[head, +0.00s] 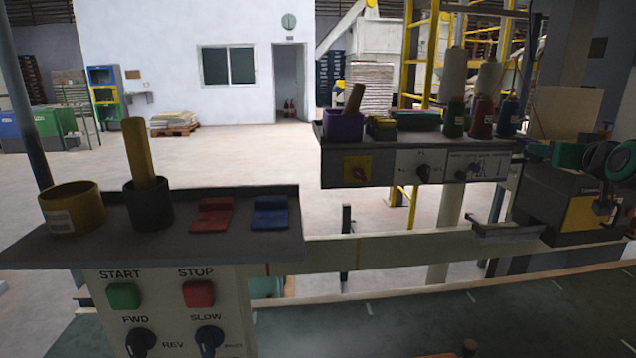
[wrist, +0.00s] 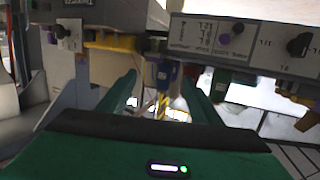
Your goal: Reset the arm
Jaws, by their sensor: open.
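My gripper (wrist: 159,80) shows in the wrist view, its two green fingers spread apart with nothing held between them. Its dark green body with a small lit indicator fills the bottom of that view. Beyond the fingers, a grey panel with black knobs (wrist: 299,44) and a hanging row of coloured parts show, with the picture seemingly turned over.
A control box with a green START button (head: 123,296) and red STOP button (head: 198,293) stands front left. Its shelf carries a yellow cup (head: 72,208) and a dark cup (head: 149,205). A raised console (head: 420,166) holds thread cones.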

